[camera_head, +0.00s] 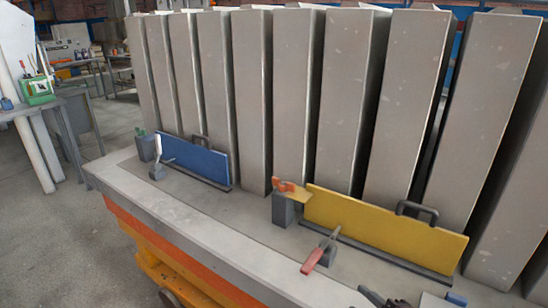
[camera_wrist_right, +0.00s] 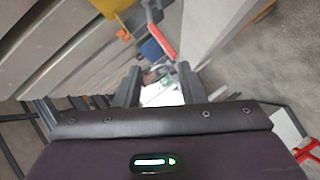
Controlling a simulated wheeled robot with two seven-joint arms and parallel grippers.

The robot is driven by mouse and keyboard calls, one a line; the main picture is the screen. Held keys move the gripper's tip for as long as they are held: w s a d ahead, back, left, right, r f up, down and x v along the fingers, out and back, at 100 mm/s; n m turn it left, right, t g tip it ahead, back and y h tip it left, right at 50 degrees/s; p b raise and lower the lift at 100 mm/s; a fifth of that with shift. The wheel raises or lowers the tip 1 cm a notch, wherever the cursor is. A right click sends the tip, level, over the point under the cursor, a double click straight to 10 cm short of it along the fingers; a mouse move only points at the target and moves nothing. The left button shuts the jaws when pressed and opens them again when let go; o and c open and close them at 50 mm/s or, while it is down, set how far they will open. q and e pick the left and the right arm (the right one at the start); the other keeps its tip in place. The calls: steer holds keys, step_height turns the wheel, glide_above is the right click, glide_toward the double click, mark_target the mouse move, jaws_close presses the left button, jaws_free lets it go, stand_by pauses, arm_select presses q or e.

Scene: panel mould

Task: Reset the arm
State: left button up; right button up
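My right gripper (camera_wrist_right: 159,72) shows in the right wrist view with its two dark fingers apart and nothing seen between them. It points along the mould bench, with the panels and a clamp beyond it. In the head view, dark and pale parts at the bottom right edge may be my right arm; they are mostly cut off. My left gripper and left arm are not in view. A yellow panel (camera_head: 385,230) with a black handle and a blue panel (camera_head: 195,158) stand upright on the grey mould bench (camera_head: 190,215).
A red-handled clamp (camera_head: 320,252) stands before the yellow panel, and a grey block with an orange-handled clamp (camera_head: 284,200) at its left end. A smaller clamp (camera_head: 158,165) is by the blue panel. Tall grey panels (camera_head: 340,90) line the back. Open floor (camera_head: 60,245) lies left.

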steer(key=s+d+f+m+g+h, duration=0.1)
steer(key=s+f+m+g+h, duration=0.3)
steer(key=s+m, duration=0.3)
steer(key=s+f+m+g+h, duration=0.2)
steer(key=s+f+m+g, duration=0.35)
steer(key=m, duration=0.25)
steer(key=s+f+g+b, duration=0.2)
steer(key=s+f, duration=0.1)
steer(key=f, duration=2.9)
steer(key=s+d+f, duration=0.2)
steer(key=s+f, duration=0.7)
steer(key=s+d+f+g, duration=0.1)
steer(key=s+d+f, duration=0.1)
steer(key=s+f, duration=0.7)
steer(key=shift+s+n+b, duration=0.3)
steer(key=shift+s+b, duration=0.05)
steer(key=shift+s, duration=0.3)
steer(key=shift+f, duration=0.1)
